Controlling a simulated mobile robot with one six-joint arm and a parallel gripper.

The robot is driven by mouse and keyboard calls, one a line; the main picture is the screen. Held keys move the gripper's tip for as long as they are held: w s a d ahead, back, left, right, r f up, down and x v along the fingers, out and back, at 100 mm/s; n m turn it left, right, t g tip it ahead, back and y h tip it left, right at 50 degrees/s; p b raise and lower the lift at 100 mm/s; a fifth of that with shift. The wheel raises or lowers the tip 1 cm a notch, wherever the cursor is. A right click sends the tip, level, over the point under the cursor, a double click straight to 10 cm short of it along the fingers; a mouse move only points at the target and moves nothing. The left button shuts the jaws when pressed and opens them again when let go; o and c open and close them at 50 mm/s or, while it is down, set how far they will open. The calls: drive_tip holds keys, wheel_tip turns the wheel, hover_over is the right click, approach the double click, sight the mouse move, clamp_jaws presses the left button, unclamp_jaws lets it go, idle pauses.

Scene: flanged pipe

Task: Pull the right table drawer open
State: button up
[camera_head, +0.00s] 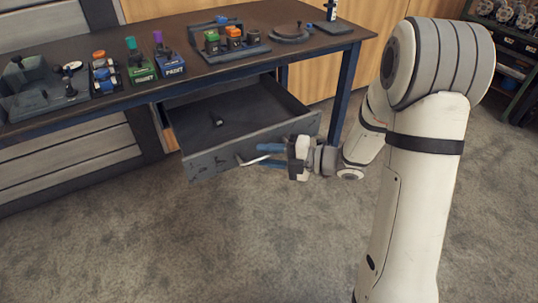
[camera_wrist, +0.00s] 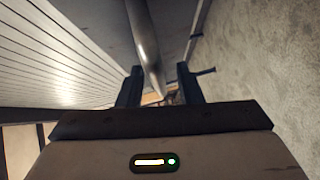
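The table drawer (camera_head: 225,148) is pulled well out below the blue-legged table (camera_head: 190,75), and its inside shows. A pale curved bar handle (camera_head: 248,161) is on its grey front. My gripper (camera_head: 262,155) is at the right part of the handle, with its two blue fingers apart. In the wrist view the handle (camera_wrist: 148,50) runs between the spread fingers of my gripper (camera_wrist: 162,82). It is nearer the left finger, with a gap at the right one. Whether it touches a finger I cannot tell.
A small dark item (camera_head: 217,120) lies in the drawer. Several coloured blocks (camera_head: 138,62) and fixtures stand on the table top. A table leg (camera_head: 343,95) is right of the drawer. The carpet (camera_head: 200,240) in front is clear. A shelf (camera_head: 515,50) stands far right.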

drive_tip(key=p+v, duration=0.1)
drive_tip(key=v, duration=0.7)
drive_tip(key=shift+f, duration=0.1)
idle(0.4)
